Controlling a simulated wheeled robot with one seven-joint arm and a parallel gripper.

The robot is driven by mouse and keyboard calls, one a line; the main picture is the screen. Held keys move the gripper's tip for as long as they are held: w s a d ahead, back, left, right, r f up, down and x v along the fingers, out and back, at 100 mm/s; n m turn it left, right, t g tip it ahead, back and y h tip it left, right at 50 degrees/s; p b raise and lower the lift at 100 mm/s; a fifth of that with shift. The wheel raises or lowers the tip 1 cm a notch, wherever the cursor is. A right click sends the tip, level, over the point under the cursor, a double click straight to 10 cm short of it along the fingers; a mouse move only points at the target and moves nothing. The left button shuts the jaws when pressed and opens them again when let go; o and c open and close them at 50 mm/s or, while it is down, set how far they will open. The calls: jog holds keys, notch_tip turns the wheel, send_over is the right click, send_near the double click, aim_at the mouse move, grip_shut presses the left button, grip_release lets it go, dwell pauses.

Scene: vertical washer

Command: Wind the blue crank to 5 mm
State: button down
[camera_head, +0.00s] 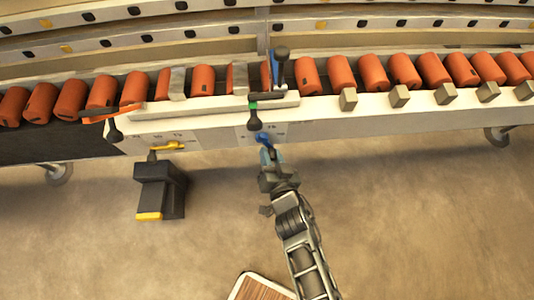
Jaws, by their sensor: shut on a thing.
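The blue crank (263,137) shows as a small blue piece on the white front panel of the conveyor, just above my gripper's tip. My gripper (268,153) reaches up to it from below and is shut on it. The fingers and the arm hide most of the crank's handle. A scale or label (279,130) is on the panel beside the crank, but its marks are too small to read here.
A row of orange cylinders (308,74) lies on the conveyor behind. A black-handled lever (281,54) stands above the crank. A yellow crank (170,146) and a dark box (161,190) with a yellow end are to the left. The floor on the right is clear.

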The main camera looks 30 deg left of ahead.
jog(key=n+h+b, duration=0.1)
jog(key=b, duration=0.1)
jog(key=w+d+r+n+t+h+b, duration=0.1)
jog(key=n+b, duration=0.1)
jog(key=b, duration=0.1)
jog(key=d+r+n+h+b, duration=0.1)
jog(key=b, duration=0.2)
jog(key=shift+w+n+t, duration=0.3)
jog(key=shift+n, duration=0.1)
jog(key=r+n+b, duration=0.1)
jog(key=r+n+t+h+b, duration=0.1)
jog(key=shift+w+d+n+h+b, duration=0.1)
jog(key=shift+d+n+h+b, duration=0.2)
jog(key=shift+n, duration=0.1)
jog(key=shift+r+n+t+h+b, duration=0.3)
jog(key=shift+r+n+t+b, duration=0.3)
jog(key=shift+n, duration=0.2)
jog(key=shift+a+r, duration=0.1)
jog(key=shift+r, duration=0.1)
jog(key=shift+a+r+n, duration=0.1)
jog(key=shift+r+n, duration=0.05)
jog(key=shift+n, duration=0.15)
jog(key=c, duration=0.9)
grip_release()
jog(key=shift+f, duration=0.25)
